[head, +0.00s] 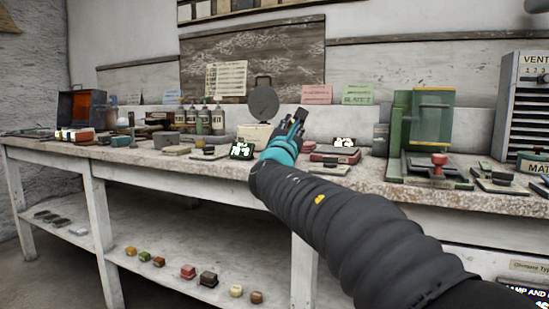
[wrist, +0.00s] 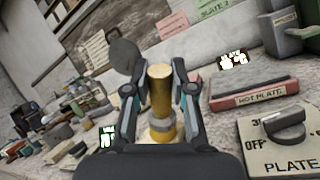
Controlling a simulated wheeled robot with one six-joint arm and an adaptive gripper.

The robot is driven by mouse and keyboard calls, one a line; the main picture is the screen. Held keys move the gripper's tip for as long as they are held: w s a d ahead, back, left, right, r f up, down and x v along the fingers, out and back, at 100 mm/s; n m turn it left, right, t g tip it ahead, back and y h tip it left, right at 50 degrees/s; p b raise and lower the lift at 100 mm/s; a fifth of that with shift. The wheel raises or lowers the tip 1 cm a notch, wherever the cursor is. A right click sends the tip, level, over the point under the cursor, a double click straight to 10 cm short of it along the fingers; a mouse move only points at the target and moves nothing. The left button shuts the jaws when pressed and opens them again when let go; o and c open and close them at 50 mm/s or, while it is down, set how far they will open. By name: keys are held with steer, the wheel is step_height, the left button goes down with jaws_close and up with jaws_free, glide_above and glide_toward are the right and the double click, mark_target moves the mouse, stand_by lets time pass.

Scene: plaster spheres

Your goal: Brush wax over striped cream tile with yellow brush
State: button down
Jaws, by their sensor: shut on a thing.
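My gripper (wrist: 160,92) is shut on the yellow brush (wrist: 159,78), whose thick golden handle stands between the two fingers in the wrist view. A pale grey band and more yellow show below the fingers. In the head view my gripper (head: 291,124) is over the middle of the workbench, and the brush is hard to make out there. I cannot clearly pick out the striped cream tile or the wax in either view. What lies directly under the brush is hidden by my gripper.
A red-fronted box labelled hot plate (wrist: 258,95) and a plate dial panel (wrist: 283,133) stand right of my gripper. A round dark lid (head: 263,103) stands open behind it. A green press (head: 425,125) stands further right. Bottles (head: 204,121) and small blocks crowd the left.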

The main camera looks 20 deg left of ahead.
steer(key=w, duration=0.3)
steer(key=shift+w+d, duration=0.15)
steer(key=shift+w, duration=0.15)
stand_by(0.3)
steer(key=shift+s, duration=1.85)
steer(key=w, duration=0.3)
steer(key=shift+w+p, duration=0.3)
steer(key=shift+w, duration=0.05)
steer(key=shift+r, duration=0.1)
steer(key=shift+s+r, duration=0.65)
steer(key=shift+s, duration=0.3)
